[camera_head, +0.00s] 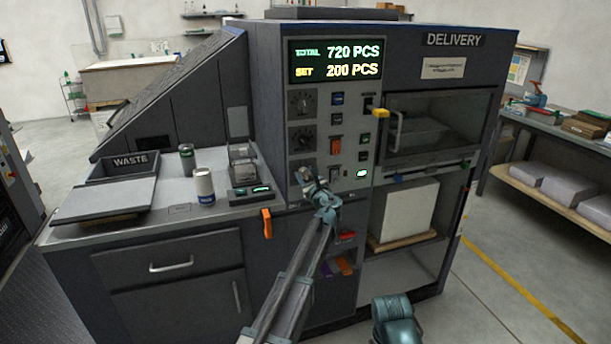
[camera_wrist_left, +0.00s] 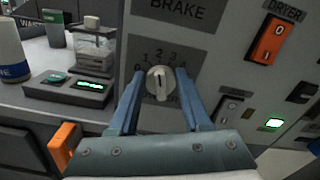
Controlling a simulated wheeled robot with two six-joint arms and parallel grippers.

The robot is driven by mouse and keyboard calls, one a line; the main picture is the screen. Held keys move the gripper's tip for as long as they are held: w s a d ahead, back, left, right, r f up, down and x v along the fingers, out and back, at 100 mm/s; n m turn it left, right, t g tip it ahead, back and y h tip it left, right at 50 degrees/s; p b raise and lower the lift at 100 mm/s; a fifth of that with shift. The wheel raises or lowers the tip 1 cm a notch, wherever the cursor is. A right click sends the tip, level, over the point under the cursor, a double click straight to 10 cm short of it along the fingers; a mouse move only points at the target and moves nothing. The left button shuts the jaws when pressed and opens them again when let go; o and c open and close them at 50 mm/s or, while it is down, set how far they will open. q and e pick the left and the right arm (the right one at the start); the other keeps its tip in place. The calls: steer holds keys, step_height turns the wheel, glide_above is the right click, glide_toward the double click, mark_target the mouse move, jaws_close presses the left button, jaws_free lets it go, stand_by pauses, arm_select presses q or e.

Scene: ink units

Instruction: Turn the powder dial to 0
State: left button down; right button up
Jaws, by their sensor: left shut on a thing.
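The powder dial (camera_wrist_left: 160,84) is a round, pale knob with a raised ridge, on a dark plate with numbers from 0 upward around its top. My left gripper (camera_wrist_left: 157,88) is shut on the dial, with one blue finger at each side. In the head view, my left gripper (camera_head: 308,183) is at the lower left of the control panel and covers the dial. My right gripper's fingers are not visible.
Two other dials (camera_head: 302,103) sit above on the panel. An orange switch (camera_wrist_left: 269,40) and a lit green button (camera_wrist_left: 274,124) are to the right. A scale (camera_head: 249,193) and a white can (camera_head: 204,186) stand on the left counter. An orange handle (camera_head: 267,222) juts from its front.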

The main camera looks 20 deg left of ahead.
arm_select(q)
steer(key=n, duration=0.5)
steer(key=shift+s+a+f+n, duration=0.15)
steer(key=shift+a+f+n, duration=0.05)
steer(key=shift+n, duration=0.1)
steer(key=shift+s+a+f+n+b, duration=0.1)
steer(key=shift+n+b, duration=0.1)
steer(key=shift+n, duration=1.25)
steer(key=shift+f+n+b, duration=0.1)
steer(key=shift+n+b, duration=0.1)
steer(key=shift+n, duration=1.25)
steer(key=shift+c, duration=1.8)
jaws_free()
steer(key=v, duration=1.4)
